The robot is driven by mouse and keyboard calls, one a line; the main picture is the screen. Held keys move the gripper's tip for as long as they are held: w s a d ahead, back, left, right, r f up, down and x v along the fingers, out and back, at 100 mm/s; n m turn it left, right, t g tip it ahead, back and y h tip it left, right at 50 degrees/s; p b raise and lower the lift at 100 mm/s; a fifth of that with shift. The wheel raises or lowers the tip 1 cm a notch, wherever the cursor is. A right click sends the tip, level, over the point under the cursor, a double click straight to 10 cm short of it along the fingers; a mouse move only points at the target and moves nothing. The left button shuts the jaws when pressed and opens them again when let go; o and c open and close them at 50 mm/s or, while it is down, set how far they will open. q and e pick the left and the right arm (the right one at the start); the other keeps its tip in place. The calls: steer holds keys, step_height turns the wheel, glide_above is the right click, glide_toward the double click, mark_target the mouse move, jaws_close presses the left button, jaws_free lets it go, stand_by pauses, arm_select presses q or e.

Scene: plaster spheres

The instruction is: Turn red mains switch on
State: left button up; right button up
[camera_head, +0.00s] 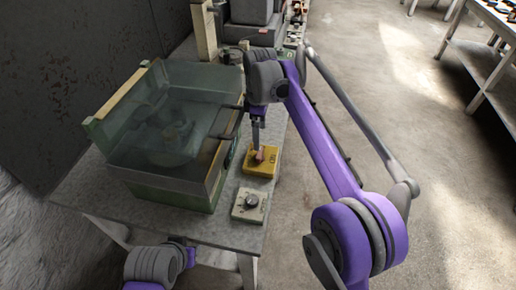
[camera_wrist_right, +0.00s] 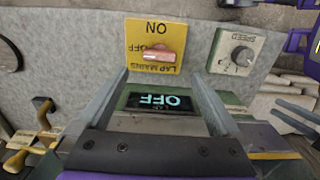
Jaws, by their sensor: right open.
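The red mains switch (camera_wrist_right: 160,55) sits on a yellow plate marked ON and OFF (camera_wrist_right: 138,34) in the right wrist view, where the lettering is upside down. The red handle lies beside the OFF marking. In the head view the red switch (camera_head: 262,155) is on the yellow box (camera_head: 258,170) at the table edge. My right gripper (camera_head: 257,142) is open and points down just above the switch; its two fingers (camera_wrist_right: 160,76) spread either side of it in the wrist view. Contact cannot be told. My left arm shows at the bottom left; its jaws are unclear.
A lit display (camera_wrist_right: 160,101) reads OFF. A speed dial box (camera_head: 247,205) stands in front of the yellow box. A green machine with a clear cover (camera_head: 175,110) fills the table's left side. The floor right of the table is open; another bench (camera_head: 480,60) stands far right.

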mark_target(259, 152)
step_height(259, 152, down, 9)
steer(key=shift+r+b, duration=0.2)
steer(key=shift+b, duration=0.1)
steer(key=c, duration=1.3)
